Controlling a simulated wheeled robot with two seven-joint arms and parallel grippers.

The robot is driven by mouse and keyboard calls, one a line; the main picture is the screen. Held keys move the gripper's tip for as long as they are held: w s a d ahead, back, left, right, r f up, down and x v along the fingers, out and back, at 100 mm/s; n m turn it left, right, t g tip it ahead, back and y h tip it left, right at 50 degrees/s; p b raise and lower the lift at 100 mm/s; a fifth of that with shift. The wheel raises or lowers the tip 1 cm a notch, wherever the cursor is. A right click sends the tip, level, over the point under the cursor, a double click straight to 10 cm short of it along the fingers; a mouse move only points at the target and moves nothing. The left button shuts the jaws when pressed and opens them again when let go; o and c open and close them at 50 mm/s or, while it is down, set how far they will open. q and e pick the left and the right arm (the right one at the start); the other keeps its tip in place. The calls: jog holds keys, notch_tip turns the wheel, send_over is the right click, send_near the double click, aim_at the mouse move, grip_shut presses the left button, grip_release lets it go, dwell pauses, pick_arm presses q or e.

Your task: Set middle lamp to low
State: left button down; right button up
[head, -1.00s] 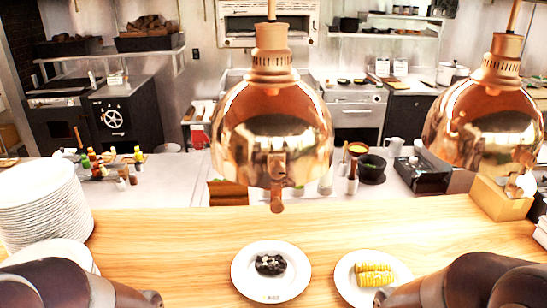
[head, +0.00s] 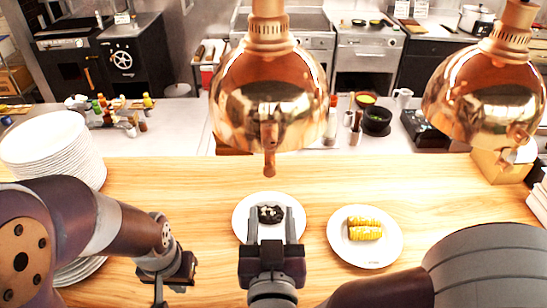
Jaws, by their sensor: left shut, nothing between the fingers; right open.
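A shiny copper heat lamp (head: 268,98) hangs in the centre of the head view, with a small copper knob (head: 270,160) at its lower front. A second copper lamp (head: 485,95) hangs to its right; no lamp shows to its left. My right gripper (head: 271,212) is open and empty, pointing away from me. In the picture it lies below the knob, apart from it, and covers part of a plate. My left gripper (head: 160,296) is shut and empty, low on the left over the wooden counter, its tips near the lower picture edge.
A white plate (head: 242,216) with dark food and another plate (head: 345,253) with yellow corn stand on the wooden counter (head: 180,180). Stacked plates (head: 65,150) stand at left, partly behind my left arm. A wooden box (head: 500,165) is at right.

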aim_at(270, 173)
jog(key=w+p, duration=0.4)
jog(key=w, duration=0.7)
jog(key=shift+w+a, duration=0.1)
jog(key=shift+w, duration=0.65)
jog(key=shift+f, duration=0.1)
grip_shut()
